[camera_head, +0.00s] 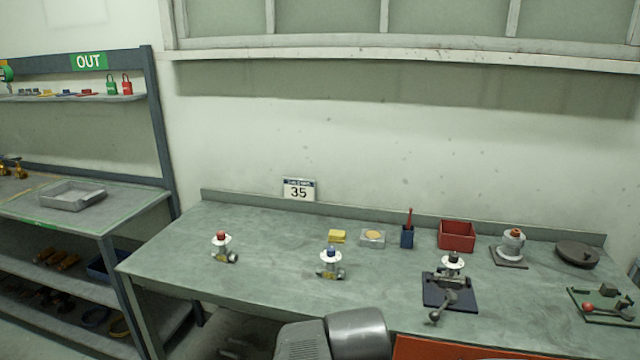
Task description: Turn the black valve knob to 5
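The black valve knob (453,257) sits on top of a valve with a white round dial, toward the right of the workbench. This valve is held upright in a grey vise (441,301) on a dark blue base plate. The dial's numbers and the knob's pointer are too small to read. Grey rounded parts of my arm show at the bottom middle, in front of the bench edge. My gripper is not in view.
A valve with a blue knob (331,251) and one with a red knob (221,236) stand further left on the workbench (270,219). Behind are a yellow block (337,236), a blue holder (407,237) and a red bin (457,235). A grey flanged fitting (512,244) stands right.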

